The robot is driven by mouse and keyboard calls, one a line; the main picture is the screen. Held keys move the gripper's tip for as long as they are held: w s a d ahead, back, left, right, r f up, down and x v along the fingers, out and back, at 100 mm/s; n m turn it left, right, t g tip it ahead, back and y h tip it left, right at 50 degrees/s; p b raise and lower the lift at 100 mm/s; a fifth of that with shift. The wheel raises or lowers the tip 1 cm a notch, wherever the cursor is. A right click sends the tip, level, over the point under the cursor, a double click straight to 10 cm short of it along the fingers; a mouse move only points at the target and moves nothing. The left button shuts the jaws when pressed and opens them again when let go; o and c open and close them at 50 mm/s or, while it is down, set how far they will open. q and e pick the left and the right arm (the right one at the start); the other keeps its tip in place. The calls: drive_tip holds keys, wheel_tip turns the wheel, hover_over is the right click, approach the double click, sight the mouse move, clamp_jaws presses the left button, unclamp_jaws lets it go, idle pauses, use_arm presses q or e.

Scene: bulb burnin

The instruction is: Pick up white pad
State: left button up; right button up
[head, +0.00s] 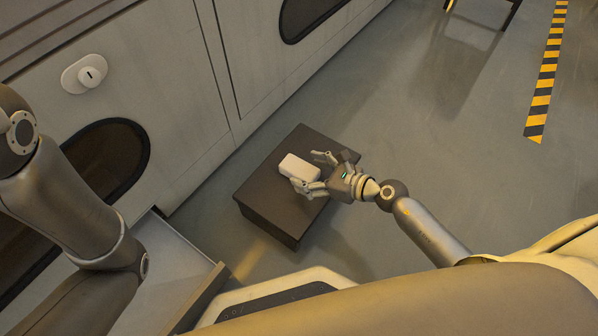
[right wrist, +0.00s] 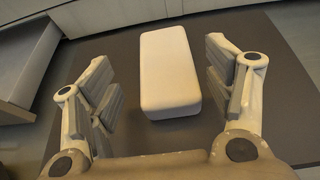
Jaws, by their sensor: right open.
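The white pad (head: 299,168) is a rounded white block lying on top of a low dark box (head: 268,204). My right gripper (head: 312,172) is open beside the pad, its fingers reaching toward it from the right. In the right wrist view the pad (right wrist: 169,72) lies ahead, between the lines of the two spread fingers (right wrist: 165,95), with a gap on each side. The pad's near end reaches between the finger pads, and nothing is held. My left arm shows at the left of the head view, but its gripper is out of view.
A pale cabinet wall (head: 180,75) with dark oval windows runs along the left and back. An open drawer or tray (head: 178,262) is at lower left. Grey floor (head: 430,130) right of the box is clear, with a yellow-black striped strip (head: 546,75).

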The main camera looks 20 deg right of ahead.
sight(296, 165)
drive_tip(key=b+x, duration=0.3)
drive_tip(key=x, duration=0.1)
drive_tip(key=shift+w+r, duration=0.1)
drive_tip(key=shift+w, duration=0.3)
drive_tip(key=shift+w+a, duration=0.25)
drive_tip(key=shift+w, duration=0.05)
drive_tip(key=c, duration=1)
